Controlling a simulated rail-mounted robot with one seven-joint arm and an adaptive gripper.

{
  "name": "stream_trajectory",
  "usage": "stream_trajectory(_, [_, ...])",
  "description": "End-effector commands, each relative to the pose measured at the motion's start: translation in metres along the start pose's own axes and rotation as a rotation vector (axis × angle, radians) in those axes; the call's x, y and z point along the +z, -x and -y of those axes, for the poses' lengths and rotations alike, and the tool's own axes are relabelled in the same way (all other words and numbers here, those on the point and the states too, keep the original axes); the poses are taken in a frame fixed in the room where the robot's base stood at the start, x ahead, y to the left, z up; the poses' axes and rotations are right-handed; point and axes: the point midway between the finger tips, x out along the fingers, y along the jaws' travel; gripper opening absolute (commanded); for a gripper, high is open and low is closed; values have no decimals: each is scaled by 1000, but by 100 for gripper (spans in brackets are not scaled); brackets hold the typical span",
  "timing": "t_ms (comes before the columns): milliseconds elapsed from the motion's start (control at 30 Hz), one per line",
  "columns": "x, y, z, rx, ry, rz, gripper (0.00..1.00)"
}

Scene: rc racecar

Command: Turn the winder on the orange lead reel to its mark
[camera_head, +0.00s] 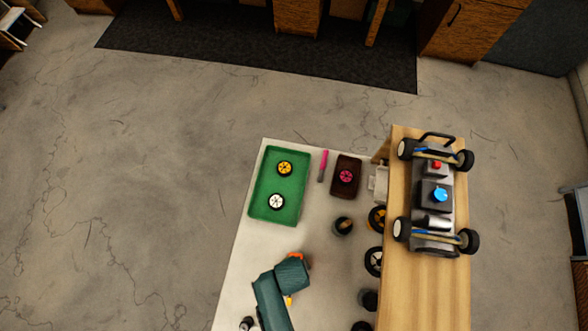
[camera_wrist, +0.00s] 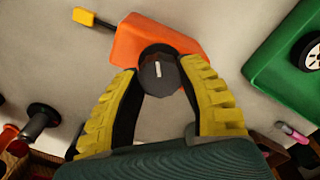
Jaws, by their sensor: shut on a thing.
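The orange lead reel (camera_wrist: 140,38) lies on the pale table, and a small orange part of it (camera_head: 299,256) shows beside my arm in the head view. Its dark round winder (camera_wrist: 160,78) has a short white line on top, which runs roughly up and down in the wrist view. My gripper (camera_wrist: 161,84) has its yellow fingers on both sides of the winder and is shut on it. A yellow plug (camera_wrist: 83,17) sits on a short black lead at the reel's left. I cannot make out the target mark. My arm hides most of the reel in the head view.
A green tray (camera_head: 255,197) with two wheels stands near the reel. A pink pen (camera_head: 324,160), a dark red tray (camera_head: 335,187) and a dark cup (camera_head: 343,226) lie beyond. A racecar (camera_head: 434,195) stands on a wooden bench (camera_head: 402,290) at the right.

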Motion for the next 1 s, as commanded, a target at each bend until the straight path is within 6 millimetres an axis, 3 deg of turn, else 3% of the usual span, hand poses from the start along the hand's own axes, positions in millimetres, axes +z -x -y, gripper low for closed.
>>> stream_trajectory(133, [0,-2,-1,1,43,1,3])
stream_trajectory(333, [0,-2,-1,1,288,2,3])
stream_trajectory(600, [1,-3,-2,2,313,2,3])
stream_trajectory(800, [1,-3,-2,2,558,3,3])
stream_trajectory(1000, [1,-3,-2,3,603,3,3])
